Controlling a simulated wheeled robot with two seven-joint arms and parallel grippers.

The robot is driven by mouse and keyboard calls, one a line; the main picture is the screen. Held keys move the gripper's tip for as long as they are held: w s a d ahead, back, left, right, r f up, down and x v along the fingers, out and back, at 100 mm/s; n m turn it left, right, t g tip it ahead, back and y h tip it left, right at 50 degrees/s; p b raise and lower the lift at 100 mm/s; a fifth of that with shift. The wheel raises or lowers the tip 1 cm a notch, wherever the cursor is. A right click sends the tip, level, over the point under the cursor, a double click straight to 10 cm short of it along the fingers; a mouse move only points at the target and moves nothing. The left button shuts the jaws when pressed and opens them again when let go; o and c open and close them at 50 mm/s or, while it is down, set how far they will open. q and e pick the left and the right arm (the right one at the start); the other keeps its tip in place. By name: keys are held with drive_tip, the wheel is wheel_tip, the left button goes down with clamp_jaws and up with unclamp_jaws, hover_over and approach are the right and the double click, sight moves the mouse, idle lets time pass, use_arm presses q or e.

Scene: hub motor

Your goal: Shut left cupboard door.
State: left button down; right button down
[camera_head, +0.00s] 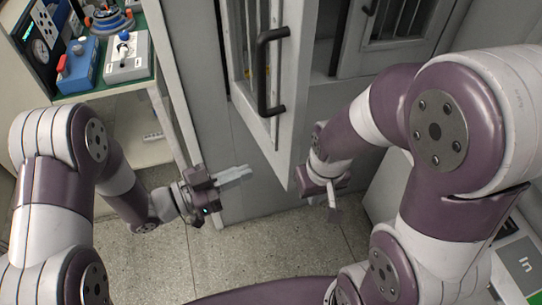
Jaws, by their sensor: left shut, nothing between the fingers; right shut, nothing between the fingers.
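A grey cupboard door (300,90) with a black bar handle (262,72) stands open in the middle of the head view, swung out towards me. Its inner side and part of the cupboard's inside (328,60) show around it. My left gripper (235,174) is shut and empty, to the left of the door's lower edge and apart from it. My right gripper (333,200) is shut and empty, just right of the door's lower corner. I cannot tell whether the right wrist touches the door.
A second cupboard door with a barred window (400,20) stands at the upper right. A workbench (110,90) at the left holds a blue device (77,68) and a grey control box (127,58). Speckled floor (270,245) is clear below the grippers.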

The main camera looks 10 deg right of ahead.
sight(287, 157)
use_arm(q)
drive_tip(key=x, duration=0.2)
drive_tip(key=p+x, duration=0.1)
drive_tip(key=x, duration=0.3)
drive_tip(key=shift+s+d+r, duration=0.2)
drive_tip(key=shift+s+d, duration=0.1)
drive_tip(key=shift+d, duration=0.15)
drive_tip(key=shift+w+d+f, duration=0.15)
drive_tip(key=shift+w+d, duration=0.25)
drive_tip(key=shift+d, duration=0.15)
drive_tip(key=shift+s, duration=0.1)
